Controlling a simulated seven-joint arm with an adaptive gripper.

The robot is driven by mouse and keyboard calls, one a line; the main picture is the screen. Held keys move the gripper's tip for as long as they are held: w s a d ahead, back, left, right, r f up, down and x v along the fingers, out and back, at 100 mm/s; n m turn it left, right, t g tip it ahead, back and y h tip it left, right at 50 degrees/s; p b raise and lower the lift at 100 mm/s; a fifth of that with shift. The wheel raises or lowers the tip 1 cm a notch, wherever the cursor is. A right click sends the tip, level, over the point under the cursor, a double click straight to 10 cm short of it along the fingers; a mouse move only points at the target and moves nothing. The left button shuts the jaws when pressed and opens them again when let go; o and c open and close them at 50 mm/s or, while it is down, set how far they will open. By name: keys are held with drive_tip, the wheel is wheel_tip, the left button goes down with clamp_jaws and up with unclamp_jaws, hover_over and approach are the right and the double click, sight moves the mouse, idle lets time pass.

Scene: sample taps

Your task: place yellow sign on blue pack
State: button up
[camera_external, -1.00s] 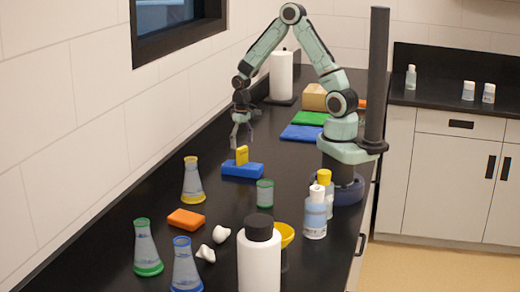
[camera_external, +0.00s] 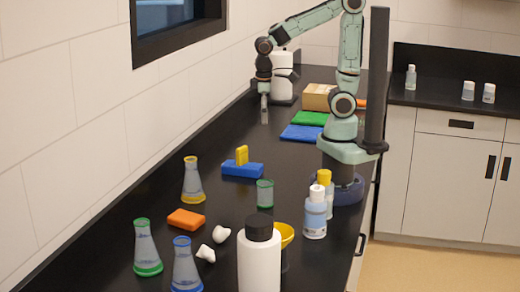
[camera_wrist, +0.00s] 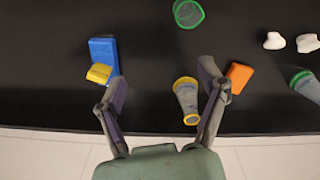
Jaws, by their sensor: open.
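The yellow sign (camera_external: 242,155) stands upright on the blue pack (camera_external: 243,170) on the black bench in the external view. In the wrist view the yellow sign (camera_wrist: 99,73) lies over the lower part of the blue pack (camera_wrist: 104,52), left of my fingers. My gripper (camera_external: 264,115) is up and behind the pack in the external view, apart from both. In the wrist view my gripper (camera_wrist: 160,98) has its two fingers spread with nothing held between them.
An orange block (camera_external: 186,219), a yellow-rimmed flask (camera_external: 193,182) and a green-rimmed beaker (camera_external: 265,194) stand near the pack. Blue (camera_external: 301,132) and green (camera_external: 312,118) flat pieces lie behind. A white bottle (camera_external: 259,262) is in front.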

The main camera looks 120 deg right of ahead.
drive_tip(key=s+a+r+n, duration=0.1)
drive_tip(key=s+a+n, duration=0.5)
drive_tip(key=a, duration=0.4)
drive_tip(key=shift+s+a+r+n+y, duration=0.3)
drive_tip(key=shift+s+n+y, duration=0.1)
drive_tip(key=shift+s, duration=0.4)
